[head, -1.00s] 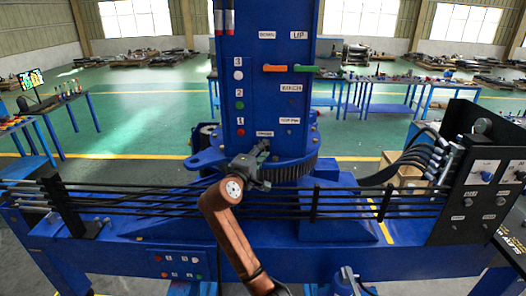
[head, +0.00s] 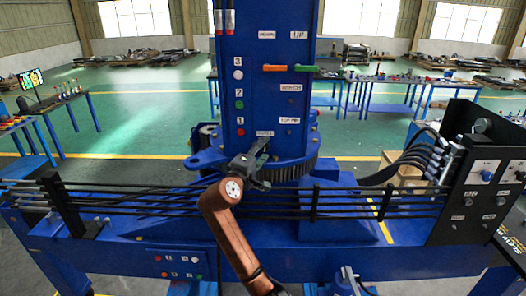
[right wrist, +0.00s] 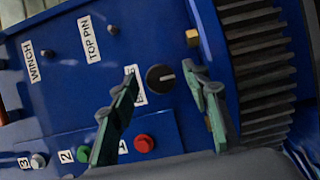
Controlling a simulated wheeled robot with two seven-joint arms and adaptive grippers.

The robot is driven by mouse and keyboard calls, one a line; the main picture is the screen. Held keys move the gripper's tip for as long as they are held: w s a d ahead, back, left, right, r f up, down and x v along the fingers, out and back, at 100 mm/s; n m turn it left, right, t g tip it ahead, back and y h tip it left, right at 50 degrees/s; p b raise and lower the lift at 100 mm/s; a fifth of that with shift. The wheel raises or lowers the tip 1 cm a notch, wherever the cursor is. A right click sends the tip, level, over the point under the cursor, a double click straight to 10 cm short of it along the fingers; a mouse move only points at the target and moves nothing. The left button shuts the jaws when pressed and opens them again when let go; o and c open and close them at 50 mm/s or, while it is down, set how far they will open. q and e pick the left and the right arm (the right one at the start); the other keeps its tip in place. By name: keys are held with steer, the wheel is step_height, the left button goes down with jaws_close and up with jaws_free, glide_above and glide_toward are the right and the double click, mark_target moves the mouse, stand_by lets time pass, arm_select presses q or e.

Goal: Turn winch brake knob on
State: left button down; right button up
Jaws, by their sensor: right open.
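A round black knob (right wrist: 160,78) with a white mark sits on the blue panel in the right wrist view. Its mark points right in that picture. A white label (right wrist: 140,92) beside it is partly hidden by a finger; a "B" shows. My right gripper (right wrist: 160,70) is open, one fingertip to each side of the knob; I cannot tell whether they touch it. In the head view my right gripper (head: 260,161) is at the foot of the blue column (head: 262,100), and it hides the knob. My left gripper is not in view.
Red (right wrist: 144,143), green and white buttons sit close to the fingers. Small switches labelled WINCH (right wrist: 47,52) and TOP PIN (right wrist: 113,30) are farther left. A toothed ring (right wrist: 255,70) lies to the right. Black hoses or rods (head: 370,205) run along the blue base.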

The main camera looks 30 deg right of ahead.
steer(key=v, duration=1.2)
steer(key=shift+w, duration=0.1)
